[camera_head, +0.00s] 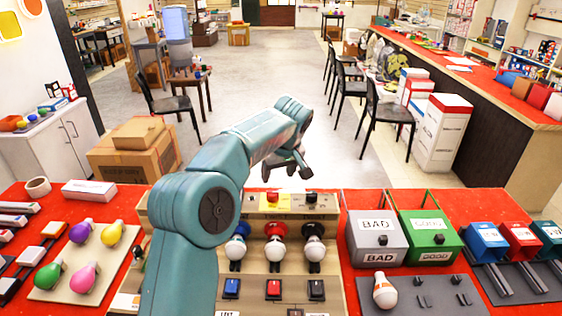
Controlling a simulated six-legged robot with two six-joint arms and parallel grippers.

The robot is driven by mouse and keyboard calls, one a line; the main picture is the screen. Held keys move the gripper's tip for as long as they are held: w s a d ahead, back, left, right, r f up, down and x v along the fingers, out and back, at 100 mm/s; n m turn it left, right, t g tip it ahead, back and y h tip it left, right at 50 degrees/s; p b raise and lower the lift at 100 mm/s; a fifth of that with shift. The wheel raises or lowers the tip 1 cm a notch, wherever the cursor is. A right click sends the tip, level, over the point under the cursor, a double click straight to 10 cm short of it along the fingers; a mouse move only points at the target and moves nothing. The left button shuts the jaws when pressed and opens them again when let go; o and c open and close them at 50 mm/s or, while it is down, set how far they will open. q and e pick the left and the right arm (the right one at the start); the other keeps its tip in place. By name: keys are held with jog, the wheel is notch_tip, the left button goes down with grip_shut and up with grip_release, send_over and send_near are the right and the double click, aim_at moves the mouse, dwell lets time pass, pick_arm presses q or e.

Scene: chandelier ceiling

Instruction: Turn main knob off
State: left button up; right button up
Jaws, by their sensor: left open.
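A beige control panel (252,282) stands on the red table in front of me. On its top strip are a red knob (272,197) on a yellow plate and a black knob (311,198) to its right. I cannot read which is marked main. My left gripper (287,168) is open and empty, above and beyond the top strip, apart from the knobs. My left arm hides the panel's left part. My right gripper is out of view.
Right of the panel stand a grey BAD box (377,241) and a green GOOD box (428,238). Coloured bulbs on a tray (60,290) lie at left. Blue and red holders (487,240) are at right.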

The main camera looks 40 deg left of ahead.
pick_arm(q)
jog(key=v, duration=0.5)
jog(key=shift+d+r, duration=0.15)
jog(key=shift+r, duration=0.25)
notch_tip(320, 180, up, 10)
jog(key=p, duration=1)
jog(key=shift+s, duration=0.15)
